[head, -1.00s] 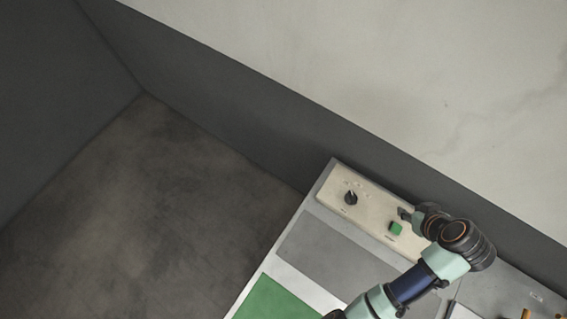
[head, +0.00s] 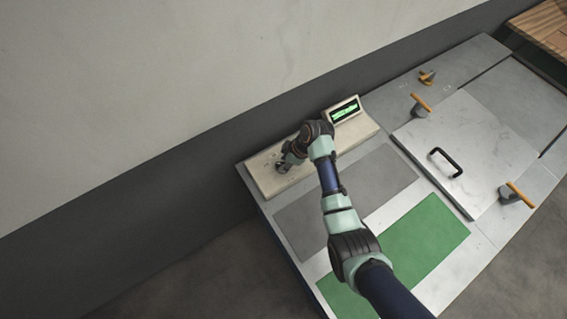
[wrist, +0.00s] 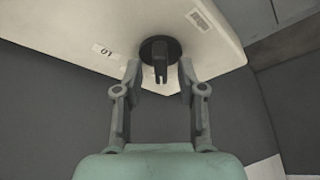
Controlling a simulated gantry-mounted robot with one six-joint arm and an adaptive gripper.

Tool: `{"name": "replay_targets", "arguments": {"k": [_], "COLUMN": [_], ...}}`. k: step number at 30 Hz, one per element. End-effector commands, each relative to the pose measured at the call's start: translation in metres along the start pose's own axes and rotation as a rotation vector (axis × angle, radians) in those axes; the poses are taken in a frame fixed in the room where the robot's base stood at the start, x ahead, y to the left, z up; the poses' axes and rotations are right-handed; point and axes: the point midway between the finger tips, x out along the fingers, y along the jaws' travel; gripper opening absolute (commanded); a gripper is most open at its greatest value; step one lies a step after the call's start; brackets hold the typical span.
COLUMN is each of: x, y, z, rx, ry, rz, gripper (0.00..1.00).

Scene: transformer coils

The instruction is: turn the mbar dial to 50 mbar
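The mbar dial is a black round knob with a raised grip bar (wrist: 160,62) on the cream control panel (wrist: 75,22), near the panel's edge in the wrist view. My gripper (wrist: 160,72) is open, with one finger on each side of the grip bar and a visible gap on both sides. In the head view my gripper (head: 284,166) is down at the left part of the panel (head: 262,180) and largely hides the dial. I cannot read the dial's setting.
A display with green digits (head: 345,110), too small to read, stands at the panel's right end. A grey mat (head: 375,180) and a green mat (head: 425,240) lie in front. A white lid with a black handle (head: 446,162) and orange-handled clamps (head: 420,103) are at right.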

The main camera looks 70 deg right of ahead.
Motion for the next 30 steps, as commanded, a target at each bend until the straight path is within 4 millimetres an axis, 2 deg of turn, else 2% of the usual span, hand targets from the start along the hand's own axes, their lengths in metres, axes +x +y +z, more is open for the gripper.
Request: {"name": "replay_targets", "arguments": {"k": [9, 16, 30], "x": [0.0049, 0.0049, 0.003], "y": [-0.0001, -0.0002, -0.0013], "z": [-0.0003, -0.0002, -0.0009], "rx": [-0.001, -0.001, 0.056], "ry": [0.0, 0.0, -0.001], "rz": [0.001, 0.001, 0.023], "gripper": [0.38, 0.0, 0.0]}}
